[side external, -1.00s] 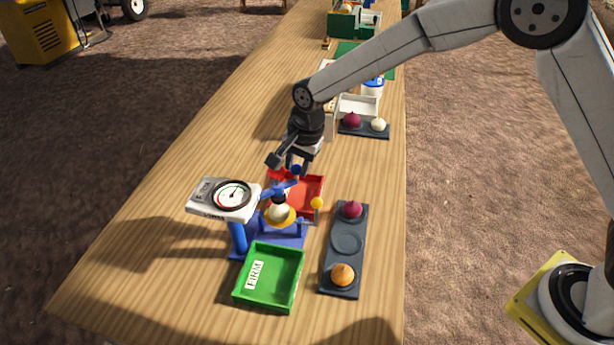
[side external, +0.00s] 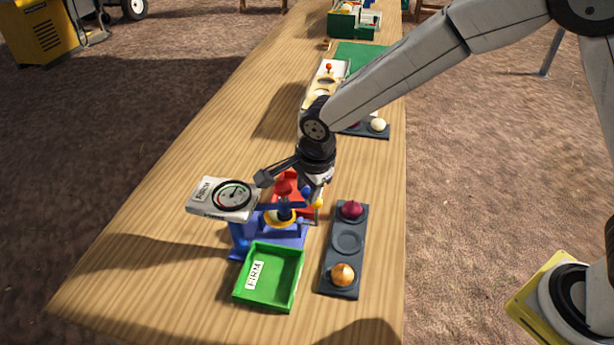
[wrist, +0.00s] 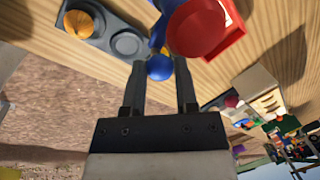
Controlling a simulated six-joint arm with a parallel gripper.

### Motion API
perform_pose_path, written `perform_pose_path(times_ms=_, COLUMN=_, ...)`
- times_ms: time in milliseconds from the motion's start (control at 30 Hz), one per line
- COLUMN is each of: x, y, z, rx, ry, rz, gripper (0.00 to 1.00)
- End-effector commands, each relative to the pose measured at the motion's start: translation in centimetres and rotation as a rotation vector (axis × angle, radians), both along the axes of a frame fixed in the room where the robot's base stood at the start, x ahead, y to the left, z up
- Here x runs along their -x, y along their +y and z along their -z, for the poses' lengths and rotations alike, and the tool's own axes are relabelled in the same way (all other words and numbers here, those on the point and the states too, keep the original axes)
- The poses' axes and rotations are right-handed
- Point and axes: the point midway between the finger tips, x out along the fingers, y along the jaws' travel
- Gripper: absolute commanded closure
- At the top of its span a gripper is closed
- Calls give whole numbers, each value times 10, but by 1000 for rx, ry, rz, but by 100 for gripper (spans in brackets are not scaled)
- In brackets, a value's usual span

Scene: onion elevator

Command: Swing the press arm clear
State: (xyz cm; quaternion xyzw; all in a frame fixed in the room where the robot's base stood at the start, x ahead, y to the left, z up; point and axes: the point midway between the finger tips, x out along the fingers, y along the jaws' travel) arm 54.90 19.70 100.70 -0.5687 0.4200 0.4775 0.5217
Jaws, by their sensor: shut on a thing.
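The blue press stand has a blue press arm (side external: 283,206) that now lies across above the yellow ring (side external: 272,217). The pale onion that sat on the ring is mostly hidden now. A white gauge head (side external: 222,197) stands at the left of the stand. My gripper (wrist: 161,72) is shut on the blue ball knob (wrist: 159,67) at the arm's end, which sits between the fingertips. In the side view the fingertips are partly hidden near the knob (side external: 307,191). A red round part (wrist: 197,27) is close by the knob in the wrist view.
A green tray marked FIRM (side external: 270,277) stands in front of the press, and a red tray (side external: 312,190) behind it. A dark holder (side external: 345,278) with a red onion (side external: 352,209) and an orange-brown onion (side external: 342,274) lies right. The table's left is clear.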

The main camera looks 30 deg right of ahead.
Motion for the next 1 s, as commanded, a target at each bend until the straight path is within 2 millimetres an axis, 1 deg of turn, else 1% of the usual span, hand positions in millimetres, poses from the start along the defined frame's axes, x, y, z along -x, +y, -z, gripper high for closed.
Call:
perform_pose_path(times_ms=100, x=11, y=7, z=-1, rx=1, ry=0, rz=68, gripper=100)
perform_pose_path(times_ms=500, x=40, y=31, z=0, rx=1, ry=1, rz=316, gripper=100)
perform_pose_path(times_ms=700, x=51, y=45, z=0, rx=1, ry=1, rz=431, gripper=100)
perform_pose_path(times_ms=1000, x=60, y=58, z=0, rx=1, ry=0, rz=544, gripper=100)
